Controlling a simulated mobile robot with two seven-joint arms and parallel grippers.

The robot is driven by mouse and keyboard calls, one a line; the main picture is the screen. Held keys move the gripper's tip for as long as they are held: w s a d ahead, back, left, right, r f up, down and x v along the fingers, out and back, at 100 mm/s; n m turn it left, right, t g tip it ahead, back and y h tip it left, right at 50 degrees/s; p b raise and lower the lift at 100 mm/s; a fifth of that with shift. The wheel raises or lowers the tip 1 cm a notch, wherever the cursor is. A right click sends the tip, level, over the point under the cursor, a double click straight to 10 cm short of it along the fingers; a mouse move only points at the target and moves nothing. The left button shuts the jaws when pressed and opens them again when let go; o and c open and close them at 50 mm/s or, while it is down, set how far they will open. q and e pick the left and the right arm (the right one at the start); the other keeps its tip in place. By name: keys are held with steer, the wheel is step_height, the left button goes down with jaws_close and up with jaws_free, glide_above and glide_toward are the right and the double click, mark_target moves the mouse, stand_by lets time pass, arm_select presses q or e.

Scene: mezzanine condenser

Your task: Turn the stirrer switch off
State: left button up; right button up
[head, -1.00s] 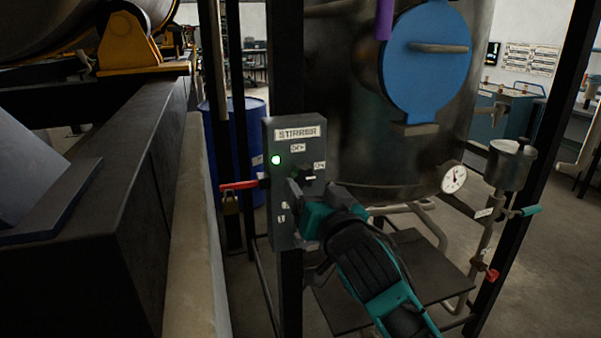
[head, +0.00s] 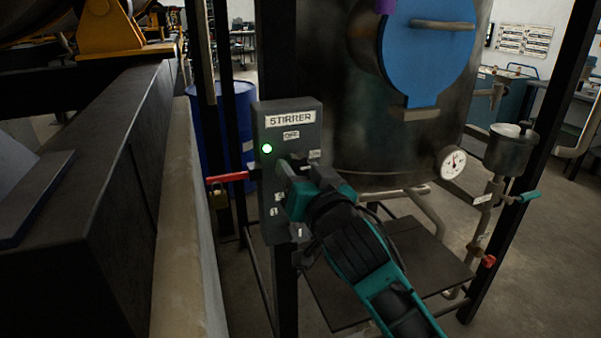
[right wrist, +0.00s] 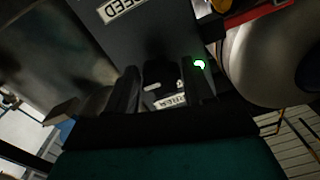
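The grey stirrer panel (head: 265,185) stands upright on a dark frame post and carries a STIRRER label (head: 290,118), an OFF label (head: 291,135) and a lit green lamp (head: 267,149). My right gripper (head: 288,172) is at the panel's face, below the OFF label, and hides the switch there in the head view. In the right wrist view its two fingers (right wrist: 162,88) are apart, with a dark switch part (right wrist: 160,74) between them. I cannot tell whether they touch it. The lamp also shows in the right wrist view (right wrist: 199,64). My left gripper is not in view.
A red handle (head: 228,178) with a padlock (head: 218,198) sticks out left of the panel. A steel vessel (head: 370,140) with a blue hatch (head: 425,50) stands behind. A gauge (head: 452,163) is at the right. A beige ledge (head: 185,220) runs along the left.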

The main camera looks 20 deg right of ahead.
steer(key=c, duration=0.6)
steer(key=n, duration=0.4)
steer(key=shift+d+p, duration=0.15)
steer(key=shift+p, duration=0.2)
steer(key=n, duration=0.4)
steer(key=shift+d+n, duration=0.1)
steer(key=shift+n, duration=0.2)
steer(key=n, duration=0.4)
steer(key=shift+d+r, duration=0.1)
steer(key=shift+r, duration=0.05)
steer(key=shift+r+n, duration=0.1)
steer(key=shift+n, duration=2.6)
